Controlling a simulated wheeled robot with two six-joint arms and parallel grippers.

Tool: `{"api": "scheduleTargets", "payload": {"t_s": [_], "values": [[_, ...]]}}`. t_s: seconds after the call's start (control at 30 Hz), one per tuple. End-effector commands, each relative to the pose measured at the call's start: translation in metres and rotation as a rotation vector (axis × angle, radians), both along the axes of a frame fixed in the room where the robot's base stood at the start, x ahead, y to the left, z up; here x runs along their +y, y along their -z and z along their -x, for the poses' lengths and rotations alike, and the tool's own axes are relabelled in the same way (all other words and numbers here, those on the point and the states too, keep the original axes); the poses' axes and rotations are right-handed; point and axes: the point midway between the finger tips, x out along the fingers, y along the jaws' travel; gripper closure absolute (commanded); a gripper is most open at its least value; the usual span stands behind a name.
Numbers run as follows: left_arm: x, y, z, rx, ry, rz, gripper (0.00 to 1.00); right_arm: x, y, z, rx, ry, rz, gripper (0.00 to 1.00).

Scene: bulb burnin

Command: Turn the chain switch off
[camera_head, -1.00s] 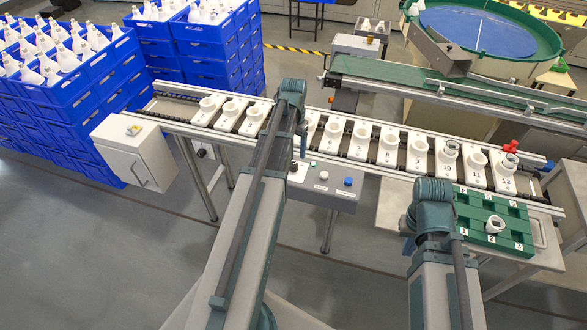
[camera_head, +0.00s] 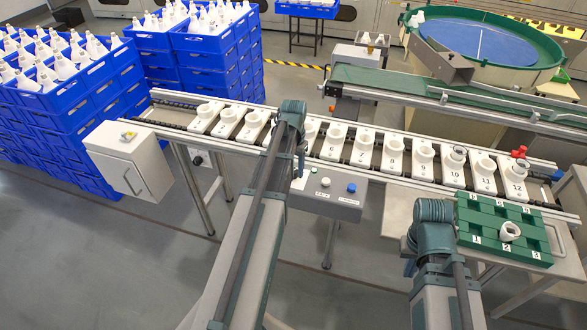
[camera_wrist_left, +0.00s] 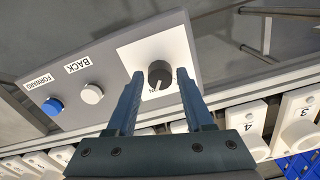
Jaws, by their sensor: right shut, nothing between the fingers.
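The chain switch (camera_wrist_left: 159,75) is a dark round knob on a white plate in the left wrist view. Its white pointer line points toward my gripper's palm, near small lettering. My left gripper (camera_wrist_left: 160,73) is open, with one finger on each side of the knob in that view. I cannot tell whether the fingers touch it. In the head view the control box (camera_head: 345,205) stands in front of the conveyor, and my left arm hides its knob. My right gripper (camera_head: 410,267) is mostly hidden behind its own arm, low at the right, shut and empty.
A blue button (camera_wrist_left: 53,106) and a white button (camera_wrist_left: 92,93) sit beside the switch plate. The conveyor (camera_head: 230,147) carries numbered white socket carriers. A green tray (camera_head: 525,252) with a white piece lies at the right. Blue crates (camera_head: 85,120) of bulbs stand at left.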

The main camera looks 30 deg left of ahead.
Motion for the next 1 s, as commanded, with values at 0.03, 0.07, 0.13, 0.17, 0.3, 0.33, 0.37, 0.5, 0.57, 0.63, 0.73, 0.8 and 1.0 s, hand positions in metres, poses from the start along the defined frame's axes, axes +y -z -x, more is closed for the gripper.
{"api": "scheduleTargets", "payload": {"t_s": [0.03,0.07,0.13,0.17,0.3,0.33,0.37,0.5,0.57,0.63,0.73,0.8,1.0], "values": [[0.0000,0.0000,0.0000,0.000,0.000,0.000,0.59,0.0000,0.0000,0.0000,0.000,0.000,0.000,1.00],[0.0000,0.0000,0.0000,0.000,0.000,0.000,0.64,0.0000,0.0000,0.0000,0.000,0.000,0.000,1.00],[0.0000,0.0000,0.0000,0.000,0.000,0.000,0.77,0.0000,0.0000,0.0000,0.000,0.000,0.000,1.00],[0.0000,0.0000,0.0000,0.000,0.000,0.000,0.82,0.0000,0.0000,0.0000,0.000,0.000,0.000,1.00],[0.0000,0.0001,0.0000,0.000,0.000,0.000,1.00,0.0000,0.0001,0.0000,0.000,0.000,0.000,1.00],[0.0000,0.0001,0.0000,0.000,0.000,0.000,1.00,0.0000,0.0001,0.0000,0.000,0.000,0.000,1.00],[0.0000,0.0001,0.0000,0.000,0.000,0.000,1.00,0.0000,0.0001,0.0000,0.000,0.000,0.000,1.00],[0.0000,0.0001,0.0000,0.000,-0.009,0.000,1.00,0.0000,0.0001,0.0000,0.000,0.000,0.000,1.00],[0.0000,0.0001,0.0000,0.000,-0.022,0.000,1.00,0.0000,0.0001,0.0000,0.000,0.000,0.000,1.00],[0.0000,0.0001,0.0000,0.000,-0.045,0.000,1.00,0.0000,0.0001,0.0000,0.000,0.000,0.000,1.00],[0.0000,0.0001,0.0000,0.000,-0.097,0.000,1.00,0.0000,0.0001,0.0000,0.000,0.000,0.000,1.00],[0.0000,0.0001,0.0000,0.000,-0.145,0.000,1.00,0.0000,0.0001,0.0000,0.000,0.000,0.000,1.00],[-0.0001,0.0001,0.0000,0.000,-0.324,0.000,1.00,0.0000,0.0001,0.0000,0.000,0.000,0.000,1.00]]}}
